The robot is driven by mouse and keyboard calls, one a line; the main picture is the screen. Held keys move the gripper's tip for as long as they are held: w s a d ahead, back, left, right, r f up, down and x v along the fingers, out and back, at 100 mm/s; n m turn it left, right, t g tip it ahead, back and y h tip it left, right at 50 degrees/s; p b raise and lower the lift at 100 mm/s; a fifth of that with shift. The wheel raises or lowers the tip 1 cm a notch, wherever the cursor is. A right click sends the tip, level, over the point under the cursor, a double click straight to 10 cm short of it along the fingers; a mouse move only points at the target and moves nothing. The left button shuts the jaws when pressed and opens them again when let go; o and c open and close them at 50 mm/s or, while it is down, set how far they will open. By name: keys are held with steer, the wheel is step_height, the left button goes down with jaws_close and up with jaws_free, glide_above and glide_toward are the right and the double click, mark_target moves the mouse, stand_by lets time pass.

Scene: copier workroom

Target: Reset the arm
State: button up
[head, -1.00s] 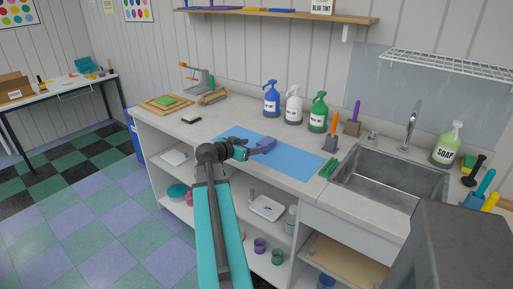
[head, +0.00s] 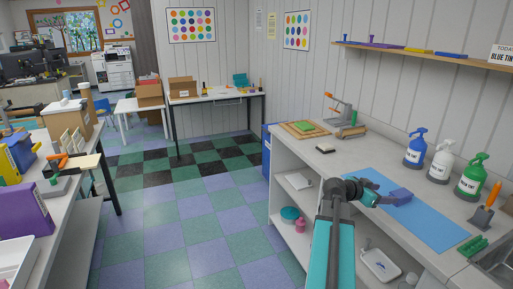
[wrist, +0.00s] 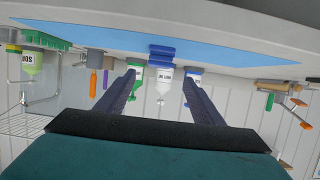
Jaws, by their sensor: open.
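My gripper (head: 400,196) is over the blue mat (head: 428,222) on the counter in the head view, on the end of my teal arm, which reaches up from the bottom edge. In the wrist view the scene is upside down, and my two dark fingers (wrist: 160,76) stand wide apart with nothing held between them. A small dark blue object (wrist: 162,53) shows beyond the fingertips, against the blue mat's edge; I cannot tell exactly what it is.
Blue (head: 413,152), white (head: 439,166) and green (head: 470,182) spray bottles stand behind the mat. A wooden board (head: 300,130) lies at the counter's far end. A cluttered table (head: 75,205) stands on the left. The checkered floor (head: 190,215) between is clear.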

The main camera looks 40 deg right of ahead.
steer(key=shift+w+a, duration=0.1)
steer(key=shift+w, duration=0.15)
steer(key=w+a+f+n+t+y, duration=0.1)
steer(key=w+a+f+n+t, duration=0.25)
steer(key=w+a+f, duration=1.15)
steer(key=w+a+f+n+y, duration=0.2)
steer(key=a+f+n, duration=0.1)
steer(key=a+f, duration=0.9)
steer(key=w+a+f+n+y, duration=0.2)
steer(key=a+f+n+y, duration=0.1)
steer(key=a+f, duration=0.9)
steer(key=s+a+f+n+g+y, duration=0.1)
steer(key=s+a+f+n+y, duration=0.1)
steer(key=s+a, duration=0.5)
steer(key=s+a+f+n+g+y, duration=0.2)
steer(key=s+a+f+n, duration=0.3)
steer(key=a, duration=0.7)
steer(key=s+a+f+n+g+y, duration=0.2)
steer(key=s+a+f+n+y, duration=0.1)
steer(key=s+a+f, duration=0.4)
steer(key=s+a+n, duration=0.1)
steer(key=s+a, duration=0.2)
steer(key=s, duration=0.1)
steer(key=shift+a+f+y, duration=0.15)
steer(key=shift+f+y, duration=0.1)
steer(key=shift+y, duration=0.05)
